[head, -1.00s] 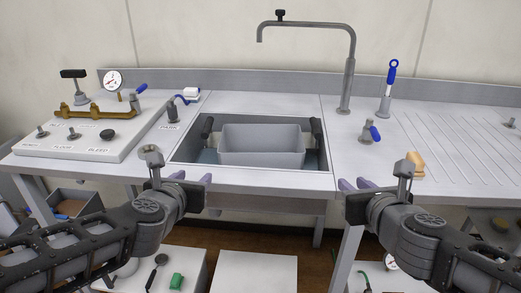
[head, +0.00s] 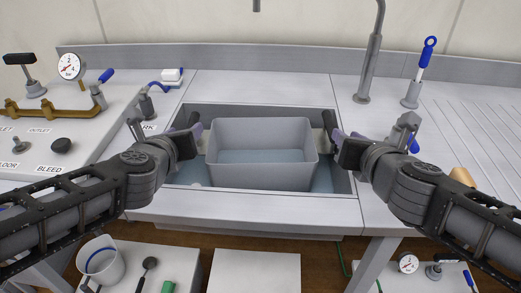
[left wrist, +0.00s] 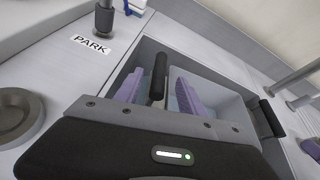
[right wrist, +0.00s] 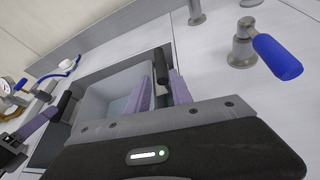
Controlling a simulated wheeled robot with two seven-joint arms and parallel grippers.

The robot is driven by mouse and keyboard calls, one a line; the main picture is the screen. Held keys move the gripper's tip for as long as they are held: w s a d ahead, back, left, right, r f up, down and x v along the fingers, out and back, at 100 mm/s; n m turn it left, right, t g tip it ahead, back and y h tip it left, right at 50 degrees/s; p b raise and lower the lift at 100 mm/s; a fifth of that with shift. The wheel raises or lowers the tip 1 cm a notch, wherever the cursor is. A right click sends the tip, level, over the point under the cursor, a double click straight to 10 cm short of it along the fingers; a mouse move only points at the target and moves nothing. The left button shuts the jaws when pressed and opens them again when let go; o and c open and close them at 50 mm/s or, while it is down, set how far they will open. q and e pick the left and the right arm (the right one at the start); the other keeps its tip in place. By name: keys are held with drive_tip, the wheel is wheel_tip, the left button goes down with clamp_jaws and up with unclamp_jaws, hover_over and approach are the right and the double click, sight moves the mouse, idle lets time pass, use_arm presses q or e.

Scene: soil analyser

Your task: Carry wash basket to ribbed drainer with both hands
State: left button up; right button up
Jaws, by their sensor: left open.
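The wash basket (head: 262,177) is a grey open bin sitting in the sink basin (head: 170,180). It has a black handle at each end. My left gripper (head: 195,131) is at the left end of the basket. In the left wrist view the left handle (left wrist: 158,72) lies between its spread purple fingers. My right gripper (head: 338,137) is at the right end, with the right handle (right wrist: 161,62) between its parted fingers in the right wrist view. Neither gripper visibly clamps its handle. The ribbed drainer (head: 480,110) is the grooved worktop at right.
A tap post (head: 370,70), a blue-tipped lever (head: 421,70) and a blue-handled valve (right wrist: 275,55) stand between sink and drainer. A tan object (head: 462,177) lies near the drainer's front. A gauge panel (head: 60,125) is at left.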

sight(193, 124)
use_arm(q)
drive_tip(key=shift+w, duration=0.1)
use_arm(e)
drive_tip(key=shift+w+f, duration=0.1)
drive_tip(key=shift+w, duration=0.05)
use_arm(q)
drive_tip(key=shift+x, duration=3.85)
use_arm(e)
drive_tip(key=shift+x, duration=5.85)
use_arm(q)
drive_tip(key=c, duration=0.6)
use_arm(e)
clamp_jaws()
use_arm(q)
clamp_jaws()
